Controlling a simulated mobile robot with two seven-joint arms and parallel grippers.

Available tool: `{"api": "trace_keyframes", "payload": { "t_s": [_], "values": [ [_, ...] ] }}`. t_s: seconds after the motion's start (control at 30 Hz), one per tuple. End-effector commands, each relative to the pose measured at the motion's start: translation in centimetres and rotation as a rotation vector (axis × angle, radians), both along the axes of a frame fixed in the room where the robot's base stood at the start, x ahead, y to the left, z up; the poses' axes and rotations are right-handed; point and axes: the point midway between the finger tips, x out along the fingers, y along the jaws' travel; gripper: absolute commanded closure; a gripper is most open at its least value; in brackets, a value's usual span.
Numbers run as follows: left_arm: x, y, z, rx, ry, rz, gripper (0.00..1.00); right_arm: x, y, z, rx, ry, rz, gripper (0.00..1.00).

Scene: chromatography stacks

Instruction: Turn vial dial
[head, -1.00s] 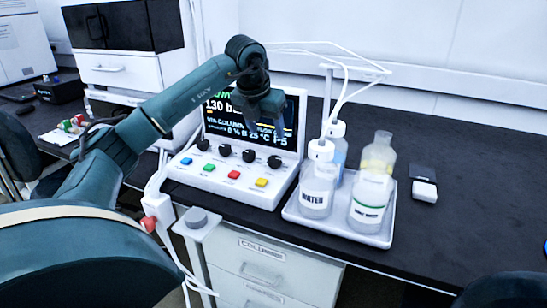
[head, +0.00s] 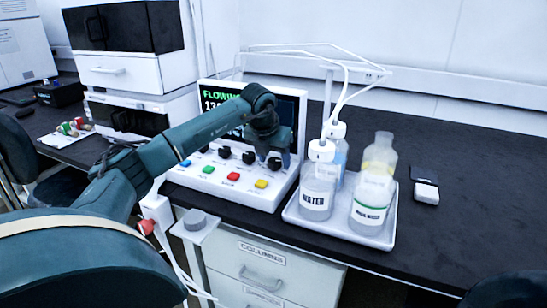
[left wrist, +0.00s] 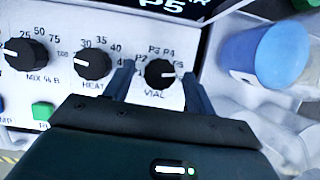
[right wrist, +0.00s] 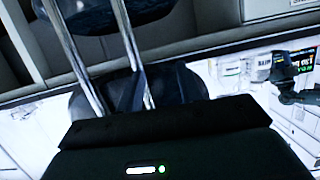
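The vial dial (left wrist: 160,73) is a black knob, the rightmost of the row, with its white mark pointing right in the left wrist view. In the head view the dial (head: 275,163) is at the right end of the panel, just below my left gripper (head: 270,148). My left gripper (left wrist: 159,88) is open, with one finger on each side of the dial; I cannot tell whether they touch it. My right gripper (right wrist: 140,92) is away from the panel, before a dark chair; its fingers are hard to make out.
The mix dial (left wrist: 26,54) and heat dial (left wrist: 92,64) sit left of the vial dial. Coloured buttons line the panel front. A tray (head: 345,232) with several bottles and tubing stands close on the right. The black bench farther right is mostly clear.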

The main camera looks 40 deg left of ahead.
Motion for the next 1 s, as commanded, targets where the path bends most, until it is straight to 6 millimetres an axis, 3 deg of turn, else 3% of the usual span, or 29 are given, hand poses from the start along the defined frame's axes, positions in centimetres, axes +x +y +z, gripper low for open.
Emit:
{"api": "trace_keyframes", "payload": {
  "t_s": [0.5,0.67,1.0],
  "values": [
    [0.0,0.0,0.0,0.000,0.000,0.000,0.87,0.1,-0.3,0.2,-0.003,-0.007,-0.005,0.64],
    [-0.1,0.1,0.2,0.000,0.002,-0.032,0.88,0.1,-0.3,0.7,0.002,-0.008,-0.006,0.64],
    [-0.1,0.3,0.3,-0.002,0.004,-0.338,0.88,-0.5,-1.2,3.5,0.055,-0.017,-0.044,0.64]
  ]
}}
